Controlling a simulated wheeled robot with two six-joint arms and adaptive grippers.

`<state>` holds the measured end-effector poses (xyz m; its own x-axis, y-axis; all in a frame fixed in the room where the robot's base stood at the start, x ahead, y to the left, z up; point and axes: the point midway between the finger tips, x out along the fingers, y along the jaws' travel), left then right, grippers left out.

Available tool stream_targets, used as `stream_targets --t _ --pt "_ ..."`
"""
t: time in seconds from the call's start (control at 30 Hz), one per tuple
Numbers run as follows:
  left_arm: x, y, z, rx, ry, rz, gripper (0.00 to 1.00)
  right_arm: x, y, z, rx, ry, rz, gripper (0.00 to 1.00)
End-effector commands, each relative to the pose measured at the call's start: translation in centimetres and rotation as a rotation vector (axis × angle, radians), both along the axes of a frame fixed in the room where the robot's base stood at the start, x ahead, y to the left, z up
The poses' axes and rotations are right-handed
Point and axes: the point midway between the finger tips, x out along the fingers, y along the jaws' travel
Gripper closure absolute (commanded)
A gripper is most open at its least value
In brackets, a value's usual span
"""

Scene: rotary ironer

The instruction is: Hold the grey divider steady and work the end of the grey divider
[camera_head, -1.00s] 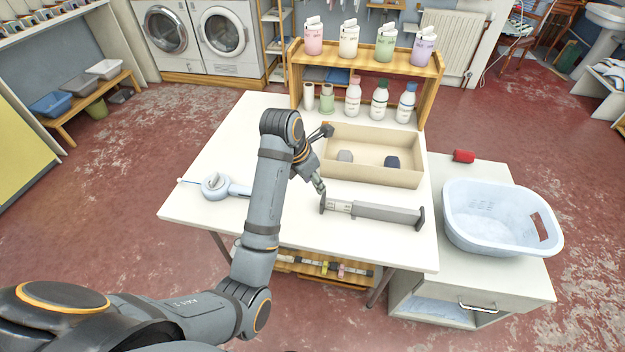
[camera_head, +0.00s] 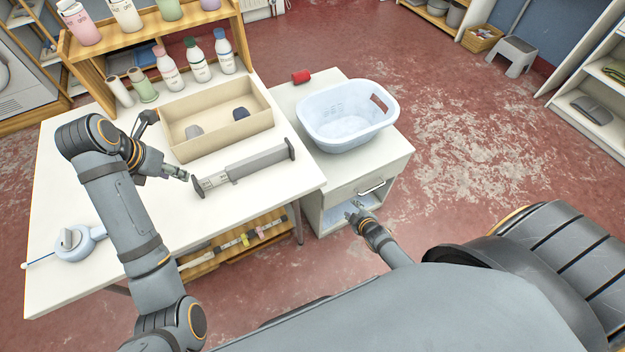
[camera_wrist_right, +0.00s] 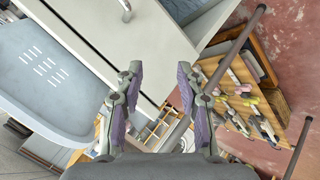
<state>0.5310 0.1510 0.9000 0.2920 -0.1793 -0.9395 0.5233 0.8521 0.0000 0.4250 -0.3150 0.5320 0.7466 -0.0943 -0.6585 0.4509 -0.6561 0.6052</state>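The grey divider (camera_head: 245,166) lies on the white table in the head view, in front of the beige drawer box. It has a wide grey body, a narrower lighter section and a plate at each end. My left gripper (camera_head: 186,176) is just left of the divider's left end. Whether its fingers touch that end or are open is too small to tell. My right gripper (camera_head: 355,208) is low in front of the white cabinet, away from the divider. In the right wrist view its two purple-padded fingers (camera_wrist_right: 160,95) are spread apart with nothing between them.
The beige box (camera_head: 218,125) holds two small dark and grey items. A pale blue basket (camera_head: 347,125) and a red object (camera_head: 301,77) stand on the cabinet (camera_head: 338,187). A bottle shelf (camera_head: 160,35) is behind. A blue-white handled device (camera_head: 76,243) lies at the table's left.

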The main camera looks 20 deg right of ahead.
Motion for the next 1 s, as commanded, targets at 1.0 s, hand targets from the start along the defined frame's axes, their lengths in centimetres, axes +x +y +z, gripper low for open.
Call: stream_targets --t 1.0 --pt "0.0 0.0 0.0 0.0 0.0 0.0 0.62 2.2 14.7 26.4 -2.089 -0.384 0.902 0.62"
